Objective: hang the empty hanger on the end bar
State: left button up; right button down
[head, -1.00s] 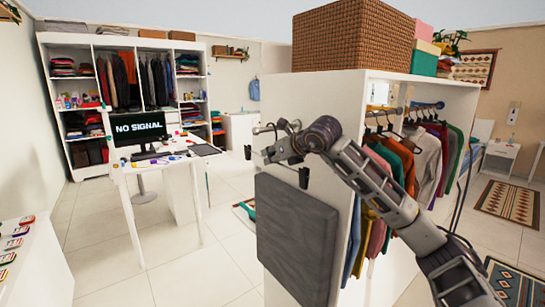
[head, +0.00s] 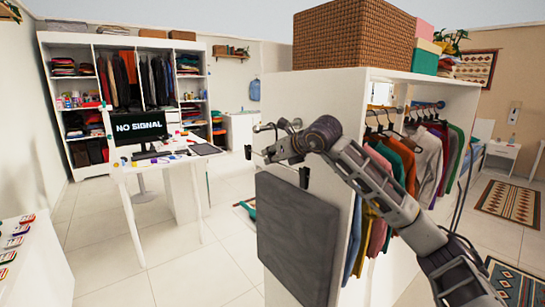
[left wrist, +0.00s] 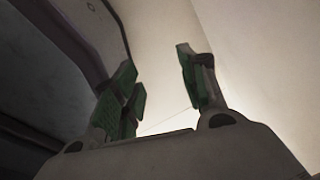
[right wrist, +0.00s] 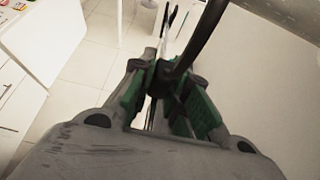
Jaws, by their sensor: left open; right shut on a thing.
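My right gripper (head: 270,152) is beside the white end panel of the near wardrobe, above the grey padded board. In the right wrist view its green-padded fingers (right wrist: 163,85) are shut on the hanger (right wrist: 203,40), whose dark curved part runs up and away from the fingertips. In the head view I cannot make out the hanger's full outline. A short bar end (head: 262,127) shows just above the right gripper, mostly hidden by it; I cannot tell whether the hanger touches it. My left gripper (left wrist: 156,68) is open and empty, outside the head view, near a pale surface.
The near wardrobe (head: 335,85) holds clothes (head: 400,160) on a rail and carries a wicker box (head: 352,35) on top.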

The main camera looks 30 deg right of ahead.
pick_arm(q)
jog(key=shift+w+a+f, duration=0.1)
jog(key=shift+a+f, duration=0.05)
jog(key=shift+a, duration=0.35)
pick_arm(e)
jog(key=shift+f, duration=0.2)
jog(key=shift+a, duration=0.1)
jog(key=c, duration=1.7)
grip_release()
jog(key=shift+f, duration=0.1)
jog(key=o, duration=0.4)
jog(key=shift+v, duration=0.9)
pick_arm(q)
jog(key=shift+d, duration=0.45)
pick_arm(e)
jog(key=shift+v, duration=5.15)
jog(key=shift+w, duration=0.1)
